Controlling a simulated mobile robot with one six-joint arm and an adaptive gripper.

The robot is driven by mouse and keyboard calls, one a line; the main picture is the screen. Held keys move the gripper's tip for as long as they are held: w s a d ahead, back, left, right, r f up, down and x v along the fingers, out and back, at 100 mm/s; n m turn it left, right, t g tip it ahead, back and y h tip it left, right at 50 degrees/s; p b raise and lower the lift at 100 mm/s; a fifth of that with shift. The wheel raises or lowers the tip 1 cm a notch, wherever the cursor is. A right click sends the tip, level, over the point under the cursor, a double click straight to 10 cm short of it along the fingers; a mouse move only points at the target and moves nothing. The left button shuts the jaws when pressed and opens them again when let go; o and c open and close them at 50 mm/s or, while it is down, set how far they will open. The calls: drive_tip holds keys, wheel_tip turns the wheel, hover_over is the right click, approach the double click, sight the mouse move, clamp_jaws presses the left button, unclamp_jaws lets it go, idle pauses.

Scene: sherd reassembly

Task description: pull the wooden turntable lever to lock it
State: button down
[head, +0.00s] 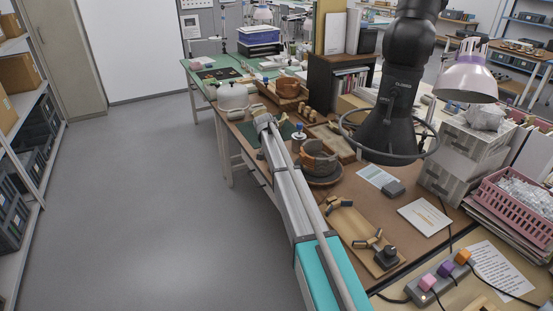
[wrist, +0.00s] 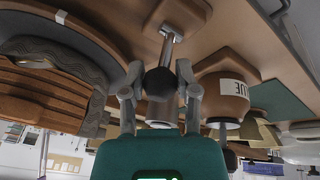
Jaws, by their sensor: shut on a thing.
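In the wrist view, a lever with a metal rod (wrist: 171,48) and a dark round knob (wrist: 160,83) sticks out from a wooden block. My gripper (wrist: 160,78) has its two fingers closed on either side of the knob. The turntable's round rim (wrist: 95,27) and a ridged brown vessel with a grey band (wrist: 50,88) are at the left. In the head view, the vessel (head: 316,157) sits on the round turntable (head: 326,181) on the bench. My gripper (head: 264,123) is to its upper left; the lever cannot be made out there.
A brown jar with a white label (wrist: 226,88) stands close to the gripper in the wrist view. A pink basket (head: 515,190) and a lamp (head: 466,80) are at the right of the head view. The floor (head: 150,200) to the left is clear.

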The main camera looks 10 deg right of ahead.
drive_tip(key=h+b, duration=0.1)
drive_tip(key=a+h+b, duration=0.1)
drive_tip(key=s+a+t+h+b, duration=0.1)
drive_tip(key=shift+f+h, duration=0.4)
drive_tip(key=shift+a+t+h+b, duration=0.25)
drive_tip(key=shift+t+h+b, duration=0.15)
drive_tip(key=shift+h+b, duration=0.5)
drive_tip(key=shift+r, duration=0.1)
drive_tip(key=shift+c, duration=1.7)
unclamp_jaws()
drive_tip(key=shift+r, duration=0.1)
drive_tip(key=shift+a, duration=0.1)
